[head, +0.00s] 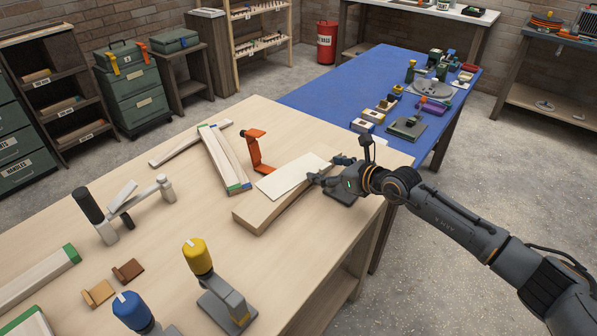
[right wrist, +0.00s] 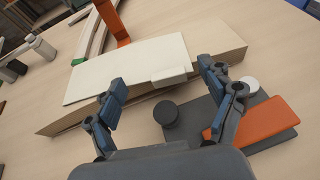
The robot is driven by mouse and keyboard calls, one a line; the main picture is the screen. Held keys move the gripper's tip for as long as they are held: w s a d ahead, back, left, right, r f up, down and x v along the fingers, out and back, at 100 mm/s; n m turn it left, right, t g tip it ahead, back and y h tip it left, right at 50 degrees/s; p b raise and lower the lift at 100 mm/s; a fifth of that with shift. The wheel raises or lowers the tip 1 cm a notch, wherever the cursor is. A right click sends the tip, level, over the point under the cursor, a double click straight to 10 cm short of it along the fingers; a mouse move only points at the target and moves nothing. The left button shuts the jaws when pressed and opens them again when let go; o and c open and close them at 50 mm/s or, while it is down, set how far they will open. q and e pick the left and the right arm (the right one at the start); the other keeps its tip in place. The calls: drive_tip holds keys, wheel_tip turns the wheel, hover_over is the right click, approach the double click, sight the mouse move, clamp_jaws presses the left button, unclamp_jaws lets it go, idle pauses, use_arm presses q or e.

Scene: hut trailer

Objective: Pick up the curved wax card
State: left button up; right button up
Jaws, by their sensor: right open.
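A thin pale cream sheet (head: 291,177), which looks like the wax card, lies on a wooden board (head: 262,219) on the light wood table. In the right wrist view the sheet (right wrist: 115,68) looks slightly bowed. A small pale tab (right wrist: 172,76) shows at its near edge; I cannot tell if it is a separate piece. My right gripper (head: 329,170) is at the sheet's right end, and its fingers (right wrist: 166,83) stand apart with the tab between them. Nothing is visibly gripped. My left gripper is not in view.
A dark plate with a round knob (right wrist: 166,114) and an orange block (right wrist: 262,122) lie close to the gripper. An orange stand (head: 258,152) is behind the board. A yellow-topped tool (head: 197,257) stands at the front. A blue table (head: 330,85) adjoins behind.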

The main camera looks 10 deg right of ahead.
drive_tip(key=c, duration=1.3)
drive_tip(key=shift+o, duration=0.2)
drive_tip(key=shift+r, duration=0.15)
